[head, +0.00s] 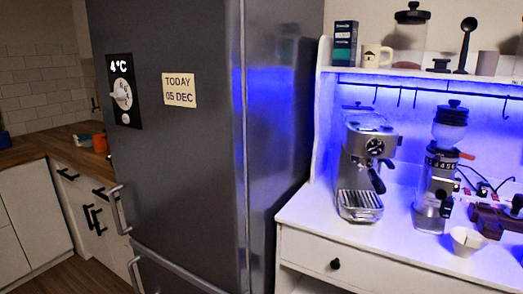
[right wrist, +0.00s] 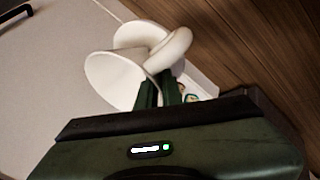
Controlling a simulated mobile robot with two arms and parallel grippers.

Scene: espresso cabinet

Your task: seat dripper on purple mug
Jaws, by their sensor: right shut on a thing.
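In the right wrist view a white cone-shaped dripper (right wrist: 113,80) with a thick rounded loop is tilted on its side, its wide mouth facing left. My right gripper (right wrist: 162,92) has its dark green fingers shut on the dripper at its near side. The exact contact is partly hidden. No clearly purple mug shows. A dull mauve-grey cup (head: 487,63) stands on the upper shelf at the right of the head view; I cannot tell if it is the purple mug. Neither gripper shows in the head view, and my left gripper is in neither view.
An espresso machine (head: 365,165), a grinder (head: 436,180) and a white cone-shaped cup (head: 466,241) stand on the white cabinet (head: 310,222). A tall grey fridge (head: 190,150) stands left of it. A cream mug (head: 377,56) is on the shelf. The counter's front left is clear.

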